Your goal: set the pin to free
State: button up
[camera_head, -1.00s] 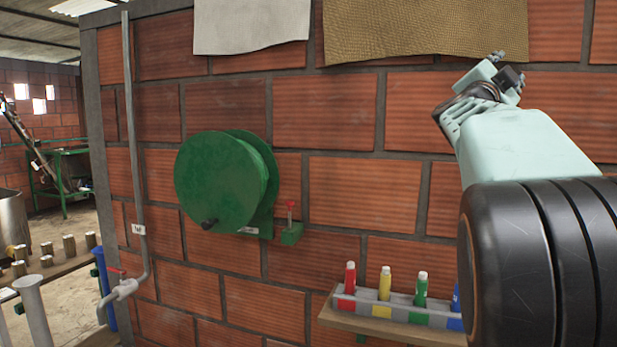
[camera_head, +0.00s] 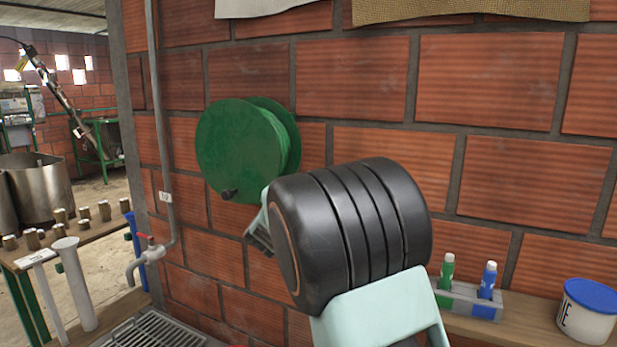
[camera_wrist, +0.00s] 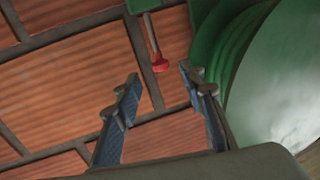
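The pin has a red knob (camera_wrist: 160,65) on a thin grey rod. The rod comes out of a small green block (camera_wrist: 143,4) at the top of the wrist view. My gripper (camera_wrist: 158,72) is open, its two blue-padded fingers apart and empty. The knob appears between and just beyond the fingertips; I cannot tell the exact depth gap. The green drum (camera_head: 242,150) is on the brick wall, and its curved side (camera_wrist: 225,50) fills the right of the wrist view. In the head view my arm hides the pin and its block.
A pipe with a red-handled tap (camera_head: 148,250) runs down the wall left of the drum. A wooden shelf (camera_head: 540,335) at lower right bears a marker holder (camera_head: 470,300) and a white tub with a blue lid (camera_head: 588,312). A bench with several pegs stands at left.

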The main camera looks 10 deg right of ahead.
jog(key=p+x, duration=0.1)
jog(key=x, duration=0.7)
jog(key=shift+w+d, duration=0.15)
jog(key=shift+w, duration=0.1)
grip_shut()
